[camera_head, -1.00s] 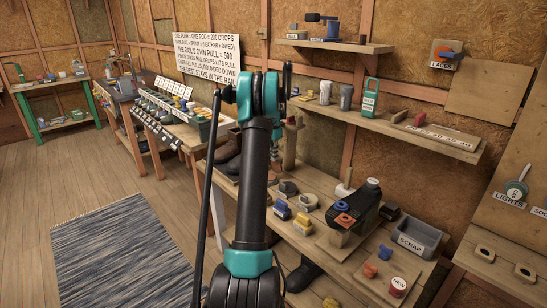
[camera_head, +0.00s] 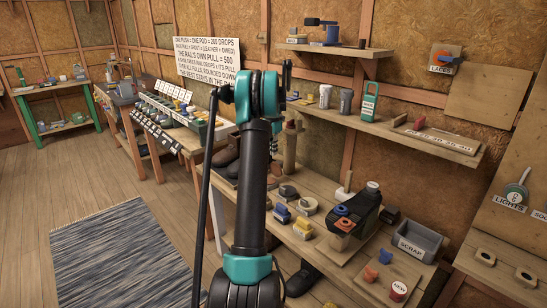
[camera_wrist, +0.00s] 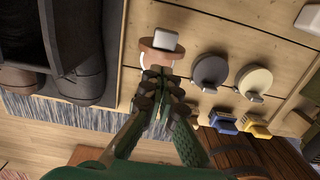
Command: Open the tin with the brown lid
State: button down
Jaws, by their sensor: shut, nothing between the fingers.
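In the wrist view, a round brown lid (camera_wrist: 159,54) with a pale block-shaped knob (camera_wrist: 165,40) on top sits on the wooden bench. My gripper (camera_wrist: 160,76) is shut and empty, with its fingertips at the near edge of the brown lid and covering part of it. I cannot tell whether they touch it. The lid looks seated; the tin body below it is mostly hidden. In the head view my arm covers the gripper's end and this tin.
To the right in the wrist view stand a dark-lidded tin (camera_wrist: 210,71) and a cream-lidded tin (camera_wrist: 255,82). Blue (camera_wrist: 223,121) and yellow (camera_wrist: 257,125) blocks lie nearer. Dark boots (camera_wrist: 78,70) stand close on the left. A shelf (camera_head: 400,127) overhangs the bench's back.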

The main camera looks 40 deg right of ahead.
notch_tip(320, 180, up, 3)
jog(key=h, duration=0.9)
send_near(278, 168)
jog(key=f, duration=0.1)
jog(key=w+f, duration=0.1)
jog(key=f, duration=0.1)
jog(key=shift+d+f+t+h, duration=0.15)
jog(key=shift+d+t+h, duration=0.05)
jog(key=shift+t+h, duration=0.1)
jog(key=shift+d, duration=1.2)
jog(key=shift+w+d, duration=0.2)
jog(key=shift+d, duration=0.55)
